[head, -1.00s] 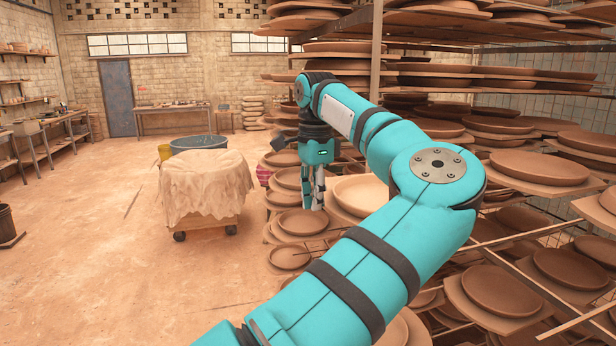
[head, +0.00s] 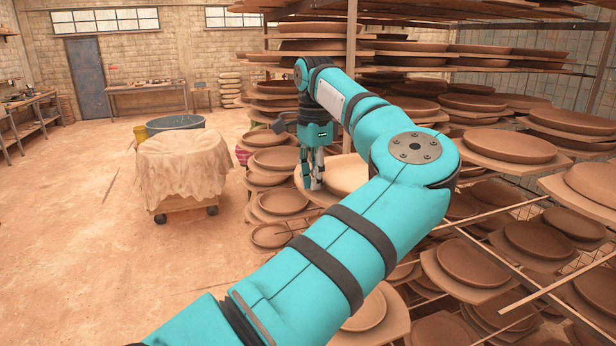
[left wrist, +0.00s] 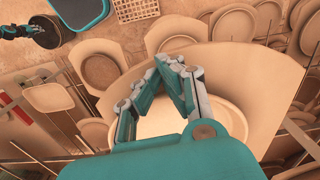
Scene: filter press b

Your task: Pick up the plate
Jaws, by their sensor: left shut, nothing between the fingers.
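A wide pale plate (head: 345,174) lies on a board at the near end of the drying rack, partly hidden by my left arm. My left gripper (head: 312,186) points down in front of this plate's left part, fingers shut and empty. I cannot tell whether the fingertips touch it. In the left wrist view, the shut fingers (left wrist: 172,62) meet in a point, with the pale plate (left wrist: 228,117) behind and below them, largely covered by the gripper. Smaller brown plates (head: 283,201) sit on boards just left.
Rack shelves full of brown plates (head: 502,146) fill the right side, with thin rails (head: 525,292) sticking out. A cloth-covered cart (head: 180,165) on wheels stands left of the rack. The floor (head: 75,250) at the left is open.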

